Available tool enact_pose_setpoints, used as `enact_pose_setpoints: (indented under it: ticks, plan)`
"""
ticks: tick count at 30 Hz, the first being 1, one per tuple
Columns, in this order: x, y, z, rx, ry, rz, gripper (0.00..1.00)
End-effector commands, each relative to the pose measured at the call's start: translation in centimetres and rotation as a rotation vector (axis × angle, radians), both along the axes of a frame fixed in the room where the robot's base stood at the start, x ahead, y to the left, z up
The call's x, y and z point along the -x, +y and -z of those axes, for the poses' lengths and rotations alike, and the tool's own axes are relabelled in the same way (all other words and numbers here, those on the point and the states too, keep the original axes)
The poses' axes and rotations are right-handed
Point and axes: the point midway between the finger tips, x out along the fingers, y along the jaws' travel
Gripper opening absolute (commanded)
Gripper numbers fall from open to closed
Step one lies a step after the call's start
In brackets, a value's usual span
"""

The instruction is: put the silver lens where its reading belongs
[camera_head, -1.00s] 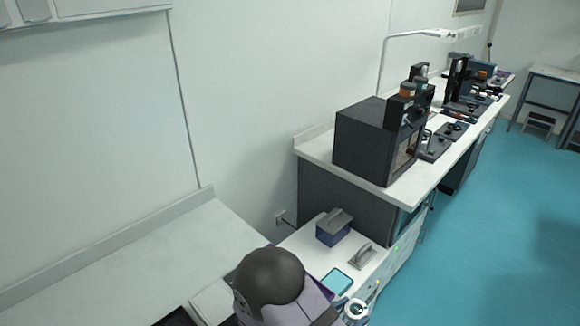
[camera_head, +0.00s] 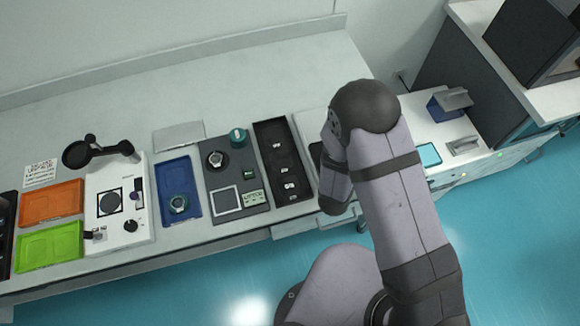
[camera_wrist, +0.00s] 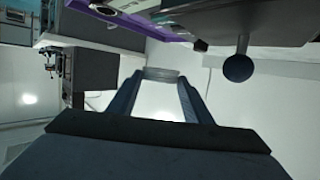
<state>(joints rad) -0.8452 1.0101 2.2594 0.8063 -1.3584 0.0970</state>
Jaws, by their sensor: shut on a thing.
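In the wrist view my gripper (camera_wrist: 161,86) is shut on a silver, ring-like piece (camera_wrist: 162,73), which looks like the silver lens and is seen edge-on between the fingertips. In the head view my arm hides the gripper and the held lens. A white instrument (camera_head: 122,235) with a black round stage stands left of centre on the bench. An orange tray (camera_head: 50,203) and a green tray (camera_head: 48,246) lie left of it. Any reading is too small to make out.
A grey board (camera_head: 215,180) holds a round silver-rimmed piece, a teal cylinder (camera_head: 238,136) and a green label. A black slotted tray (camera_head: 270,135) lies right of it. A magnifier (camera_head: 85,152) rises behind the instrument. The bench's back strip is clear.

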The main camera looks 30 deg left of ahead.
Motion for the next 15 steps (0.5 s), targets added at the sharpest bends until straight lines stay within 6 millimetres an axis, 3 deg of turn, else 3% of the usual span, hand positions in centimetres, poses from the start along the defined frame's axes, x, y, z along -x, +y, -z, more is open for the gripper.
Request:
enact_pose_setpoints:
  ticks: [1,6,11,15]
  plan:
    - [0.5,2.2,-0.1,0.001,0.001,-0.085,0.22]
    - [3.0,8.5,0.4,0.001,0.001,-0.337,0.22]
    - [6.8,13.4,0.7,-0.001,0.0,-0.535,0.22]
    - [11.0,17.2,0.7,-0.001,-0.001,-0.702,0.22]
